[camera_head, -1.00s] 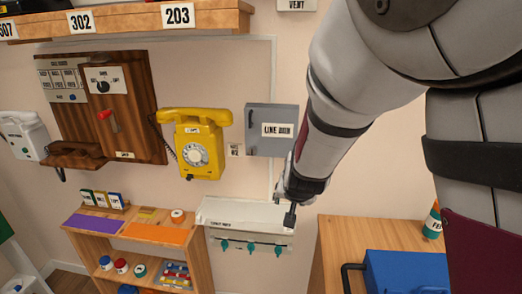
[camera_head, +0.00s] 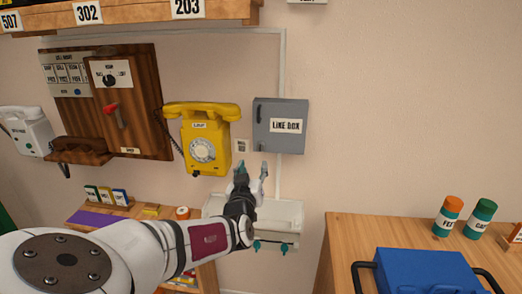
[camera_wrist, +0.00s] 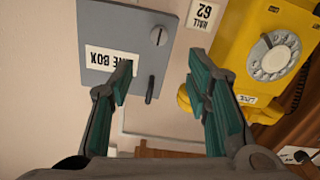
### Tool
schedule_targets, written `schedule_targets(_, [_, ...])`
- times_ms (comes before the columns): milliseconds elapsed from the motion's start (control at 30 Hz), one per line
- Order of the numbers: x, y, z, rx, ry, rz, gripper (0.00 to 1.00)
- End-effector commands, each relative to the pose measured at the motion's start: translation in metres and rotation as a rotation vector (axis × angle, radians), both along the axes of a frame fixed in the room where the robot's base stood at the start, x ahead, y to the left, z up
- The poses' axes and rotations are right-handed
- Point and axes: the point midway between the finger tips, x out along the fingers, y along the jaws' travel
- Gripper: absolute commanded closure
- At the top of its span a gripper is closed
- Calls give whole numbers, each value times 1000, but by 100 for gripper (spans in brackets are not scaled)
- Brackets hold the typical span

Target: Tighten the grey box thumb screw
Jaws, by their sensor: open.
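The grey box (camera_head: 279,110), labelled LINE BOX, hangs shut on the wall right of the yellow phone. In the wrist view the box (camera_wrist: 181,14) appears upside down. Its round slotted thumb screw (camera_wrist: 158,36) and a dark handle (camera_wrist: 151,90) lie along one edge of its front. My gripper (camera_head: 251,172) is below the box in the head view, pointing up with fingers apart. In the wrist view my gripper (camera_wrist: 158,82) is open and empty, its fingers either side of the handle's line of sight, with the thumb screw beyond. No contact with the box is visible.
The yellow phone (camera_head: 203,125) and its cord are close left of the box. A small HALL 62 tag (camera_wrist: 206,13) sits between them. A white tray-like unit (camera_head: 290,213) is below. A blue case (camera_head: 430,268) stands on the right table. The wall right of the box is clear.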

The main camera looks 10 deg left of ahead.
Motion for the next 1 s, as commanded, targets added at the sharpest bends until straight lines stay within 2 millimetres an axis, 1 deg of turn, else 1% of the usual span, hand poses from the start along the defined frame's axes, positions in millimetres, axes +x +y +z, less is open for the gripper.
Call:
schedule_targets(400, [79, -5, -1, -1, 2, -2, 56])
schedule_targets(600, [110, -6, -1, -1, 3, -3, 56])
schedule_targets(700, [120, -6, -1, 0, 3, -4, 56])
schedule_targets(800, [126, -6, -1, 0, 3, -3, 56])
schedule_targets(1000, [128, -6, -1, 0, 4, -2, 56])
